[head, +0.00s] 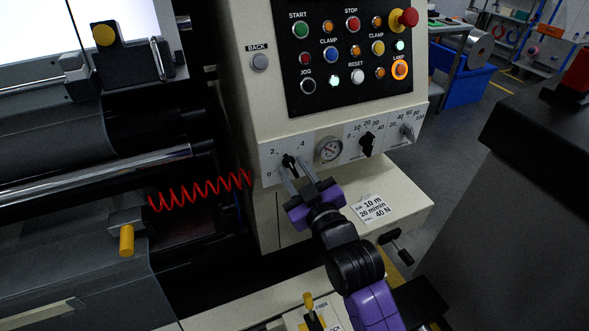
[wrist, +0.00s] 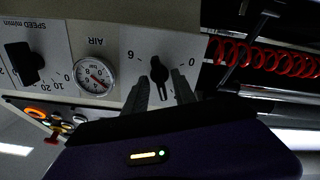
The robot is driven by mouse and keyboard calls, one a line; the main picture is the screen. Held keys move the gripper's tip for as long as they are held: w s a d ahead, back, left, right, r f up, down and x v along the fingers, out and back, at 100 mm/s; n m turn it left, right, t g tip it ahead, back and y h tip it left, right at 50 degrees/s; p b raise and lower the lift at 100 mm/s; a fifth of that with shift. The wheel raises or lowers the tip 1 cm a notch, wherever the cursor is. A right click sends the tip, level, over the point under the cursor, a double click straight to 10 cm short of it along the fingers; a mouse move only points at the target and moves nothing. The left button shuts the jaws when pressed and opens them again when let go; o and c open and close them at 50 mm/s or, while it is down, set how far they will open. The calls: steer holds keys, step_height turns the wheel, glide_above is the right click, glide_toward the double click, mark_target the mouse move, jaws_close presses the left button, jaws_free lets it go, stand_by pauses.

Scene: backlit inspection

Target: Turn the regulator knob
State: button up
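The black regulator knob (head: 288,160) sits on the light control panel beside the round air gauge, inside a printed scale with 0, 2 and 4 legible. In the wrist view the knob (wrist: 159,70) shows a narrow grip bar, with 6 at its left and 0 at its right. My gripper (head: 291,167) is at the knob, its fingers pointing at the panel. In the wrist view my gripper (wrist: 161,84) is open, one finger on each side of the knob's bar, with visible gaps. How deep the fingertips reach around the knob is hard to tell.
Lit buttons fill the black panel (head: 350,55) above. A red coiled hose (head: 200,192) hangs at the left. A label (head: 372,209) lies below.

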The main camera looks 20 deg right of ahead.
steer(key=shift+c, duration=0.2)
jaws_close()
steer(key=shift+m, duration=0.3)
steer(key=m+p, duration=0.2)
steer(key=m, duration=0.3)
steer(key=shift+r+m+p, duration=0.1)
steer(key=shift+m+p, duration=0.2)
steer(key=shift+p, duration=0.1)
steer(key=m+p, duration=0.2)
steer(key=m, duration=0.3)
steer(key=shift+d+m, duration=0.15)
steer(key=shift+m, duration=0.15)
steer(key=shift+o, duration=0.2)
jaws_free()
